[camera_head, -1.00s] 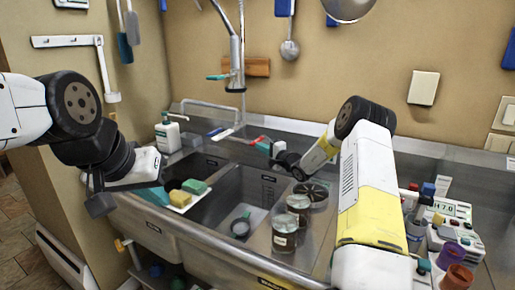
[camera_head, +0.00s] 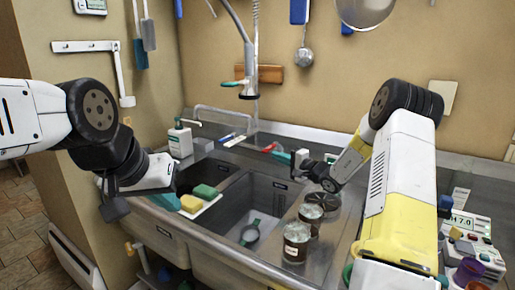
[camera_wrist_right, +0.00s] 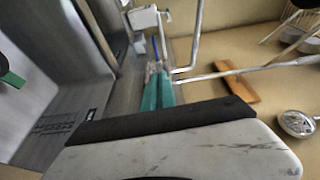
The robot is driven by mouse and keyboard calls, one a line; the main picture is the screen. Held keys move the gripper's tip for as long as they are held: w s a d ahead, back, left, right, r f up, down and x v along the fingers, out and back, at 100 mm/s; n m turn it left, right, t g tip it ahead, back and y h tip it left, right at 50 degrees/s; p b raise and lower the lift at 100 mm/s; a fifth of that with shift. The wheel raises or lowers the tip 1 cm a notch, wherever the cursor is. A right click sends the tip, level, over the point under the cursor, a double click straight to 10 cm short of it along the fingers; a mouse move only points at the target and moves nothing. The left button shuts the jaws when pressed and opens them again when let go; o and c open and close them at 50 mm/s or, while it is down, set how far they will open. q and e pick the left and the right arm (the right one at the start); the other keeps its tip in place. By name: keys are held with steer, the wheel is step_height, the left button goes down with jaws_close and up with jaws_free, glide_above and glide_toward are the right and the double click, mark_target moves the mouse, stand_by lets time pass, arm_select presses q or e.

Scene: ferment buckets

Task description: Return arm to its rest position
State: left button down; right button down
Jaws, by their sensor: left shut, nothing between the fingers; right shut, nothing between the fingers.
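My left gripper (camera_head: 113,207) hangs at the left, in front of the sink's left end. It is shut and empty, its fingertips small and dark in the head view. My right arm reaches forward over the right side of the counter, bent at a dark joint. Its right gripper (camera_head: 301,158) is shut and empty, above the back right of the sink basin (camera_head: 262,190), behind the glass jars. In the right wrist view, the dark pad and white body of the right gripper (camera_wrist_right: 160,122) fill the lower part.
Two glass jars, one nearer (camera_head: 296,246) and one farther (camera_head: 311,214), stand on the steel counter right of the basin. Yellow and green sponges (camera_head: 205,192) lie on a white tray. A soap bottle (camera_head: 180,143) stands at the back left. A pH meter (camera_head: 467,227) is at the right.

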steer(key=s+a+r+n+g, duration=0.3)
steer(key=s+a+r, duration=0.1)
steer(key=s, duration=0.3)
steer(key=s+a+r+n+g, duration=0.2)
steer(key=s+a+r+g, duration=0.1)
steer(key=s, duration=0.5)
steer(key=s+a+r+n+g, duration=0.3)
steer(key=s+a+r, duration=0.1)
steer(key=s, duration=0.3)
steer(key=s+d+n+h, duration=0.1)
steer(key=s+d+h, duration=0.3)
steer(key=s, duration=0.6)
steer(key=s+d+n+t+h, duration=0.1)
steer(key=s+d+h, duration=0.4)
steer(key=s+d, duration=0.3)
steer(key=s, duration=0.3)
steer(key=shift+s+r, duration=0.25)
steer(key=shift+s, duration=0.05)
